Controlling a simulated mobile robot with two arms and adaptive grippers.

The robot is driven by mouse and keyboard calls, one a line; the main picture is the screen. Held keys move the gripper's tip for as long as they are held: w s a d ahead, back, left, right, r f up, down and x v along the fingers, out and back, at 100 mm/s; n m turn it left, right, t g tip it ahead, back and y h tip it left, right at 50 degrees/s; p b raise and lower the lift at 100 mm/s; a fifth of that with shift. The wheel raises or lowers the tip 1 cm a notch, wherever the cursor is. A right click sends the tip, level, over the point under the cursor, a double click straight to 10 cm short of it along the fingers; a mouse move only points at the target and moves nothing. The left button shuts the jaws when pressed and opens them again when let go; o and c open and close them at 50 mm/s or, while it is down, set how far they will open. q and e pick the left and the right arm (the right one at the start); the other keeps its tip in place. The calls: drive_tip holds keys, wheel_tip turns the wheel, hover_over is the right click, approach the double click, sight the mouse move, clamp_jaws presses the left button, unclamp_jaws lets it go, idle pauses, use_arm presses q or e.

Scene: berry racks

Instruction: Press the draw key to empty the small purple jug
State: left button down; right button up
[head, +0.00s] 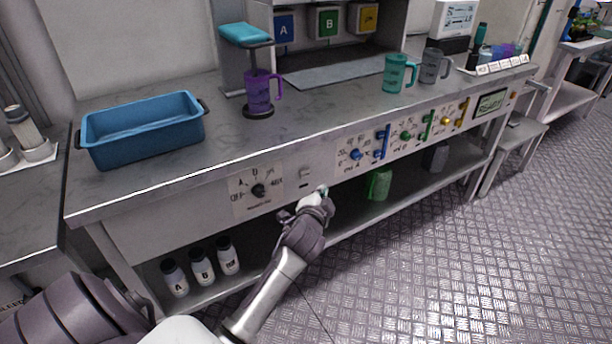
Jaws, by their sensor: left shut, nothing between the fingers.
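The small purple jug (258,92) stands upright on a dark round base under a stand with a teal top (246,34), on the counter. My left gripper (322,193) is shut and empty, its tips at the front panel just below and right of a small marked plate (305,175). I cannot tell which control is the draw key; the gripper covers part of the panel, and whether it touches is unclear. My right gripper is not in view.
A blue tub (143,125) sits left on the counter (190,168). A rotary dial (258,190) and coloured knobs line the panel. Teal (398,74) and grey (434,66) jugs stand at right. White bottles (201,262) and a green container (379,184) are on the lower shelf.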

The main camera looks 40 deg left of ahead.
sight(310, 180)
use_arm(q)
drive_tip(key=shift+w+a, duration=0.3)
drive_tip(key=shift+a, duration=0.4)
drive_tip(key=shift+w+a, duration=0.3)
drive_tip(key=shift+a, duration=0.45)
drive_tip(key=shift+w+a, duration=0.3)
drive_tip(key=shift+a, duration=0.4)
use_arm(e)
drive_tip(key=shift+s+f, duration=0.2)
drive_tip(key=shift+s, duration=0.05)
use_arm(q)
drive_tip(key=shift+a+p, duration=0.15)
drive_tip(key=shift+p, duration=0.15)
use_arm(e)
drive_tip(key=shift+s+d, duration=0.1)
use_arm(q)
drive_tip(key=shift+w+a, duration=0.15)
drive_tip(key=shift+a, duration=0.15)
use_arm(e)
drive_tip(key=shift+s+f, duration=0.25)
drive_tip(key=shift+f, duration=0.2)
